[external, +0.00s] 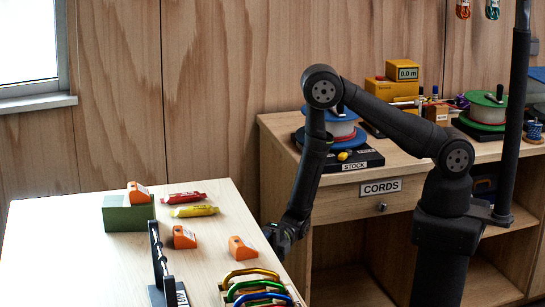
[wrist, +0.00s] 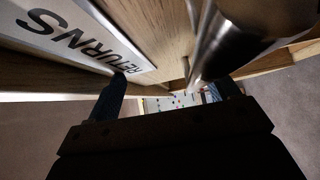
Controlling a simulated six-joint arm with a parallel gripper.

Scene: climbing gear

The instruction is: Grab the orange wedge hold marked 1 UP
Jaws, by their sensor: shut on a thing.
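Three orange wedge holds show in the external view: one on the green block (external: 129,216), the wedge on top (external: 137,193); one on the table in the middle (external: 184,238); one near the right edge (external: 242,248). Their labels are too small to read. My gripper (external: 280,237) is low beside the table's right edge, apart from the wedges. In the wrist view its fingers (wrist: 168,90) are at a wooden front labelled RETURNS (wrist: 95,35), around a shiny metal handle (wrist: 225,40); the exact contact is dark and partly hidden.
On the table lie a red tube (external: 184,197) and a yellow tube (external: 194,211). A dark upright rack (external: 158,260) and coloured carabiners (external: 255,288) stand at the front. A CORDS cabinet (external: 382,188) with spools is behind my arm.

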